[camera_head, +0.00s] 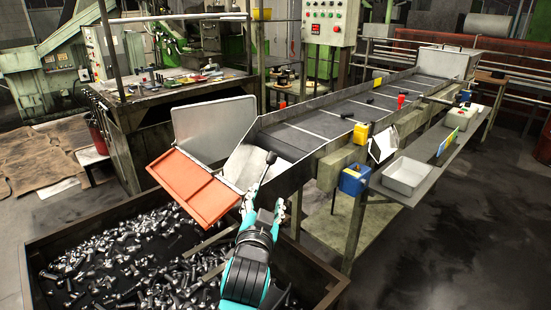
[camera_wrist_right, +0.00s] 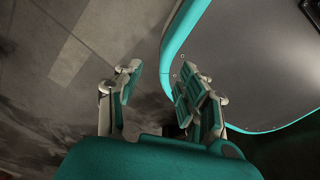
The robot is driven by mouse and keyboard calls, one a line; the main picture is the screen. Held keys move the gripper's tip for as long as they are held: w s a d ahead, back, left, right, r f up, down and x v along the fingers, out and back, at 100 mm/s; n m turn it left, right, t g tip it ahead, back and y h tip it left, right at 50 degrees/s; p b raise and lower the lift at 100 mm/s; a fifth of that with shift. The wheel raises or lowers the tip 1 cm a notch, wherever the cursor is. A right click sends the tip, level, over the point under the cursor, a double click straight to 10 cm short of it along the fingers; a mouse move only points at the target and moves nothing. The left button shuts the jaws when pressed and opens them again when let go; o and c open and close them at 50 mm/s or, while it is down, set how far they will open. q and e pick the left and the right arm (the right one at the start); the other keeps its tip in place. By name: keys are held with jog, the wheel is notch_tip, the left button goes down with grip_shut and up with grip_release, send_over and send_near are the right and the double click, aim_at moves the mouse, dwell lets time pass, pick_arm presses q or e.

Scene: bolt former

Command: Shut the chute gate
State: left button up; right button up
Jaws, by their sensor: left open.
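An orange panel (camera_head: 193,187), which looks like the chute gate, sits tilted at the low end of the metal chute (camera_head: 243,165), above the bolt bin. A thin lever with a black knob (camera_head: 271,157) rises beside the panel's right edge. My left gripper (camera_head: 264,204) is open at the lever's lower part, with a finger on either side in the picture. I cannot tell whether it touches the lever; its wrist hides part of the chute's underside. My right gripper (camera_wrist_right: 157,92) is open and empty in the right wrist view, over the floor and beside a teal-edged grey surface.
A dark bin (camera_head: 60,238) full of loose bolts stands below the chute. A long conveyor (camera_head: 335,112) runs to the back right, with a side shelf holding a white tray (camera_head: 408,176). A cluttered workbench (camera_head: 160,92) stands behind. Floor at right is clear.

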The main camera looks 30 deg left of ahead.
pick_arm(q)
jog(key=w+a+r, duration=0.1)
jog(key=w+r, duration=0.1)
jog(key=p, duration=0.1)
send_near(272, 160)
jog(key=w, duration=0.2)
jog(key=x, duration=0.3)
jog(key=p+x, duration=0.1)
jog(key=x, duration=0.5)
jog(key=shift+a+r, duration=0.1)
jog(key=shift+a, duration=0.25)
jog(key=shift+w+a, duration=0.15)
jog(key=shift+w, duration=0.2)
jog(key=c, duration=0.9)
grip_shut()
pick_arm(e)
jog(key=shift+s+d+r, duration=0.25)
jog(key=shift+s+r, duration=0.1)
jog(key=shift+r, duration=0.15)
jog(key=shift+s+d+r, duration=0.2)
jog(key=shift+s+r, duration=0.15)
jog(key=shift+r, duration=0.1)
jog(key=shift+w, duration=0.1)
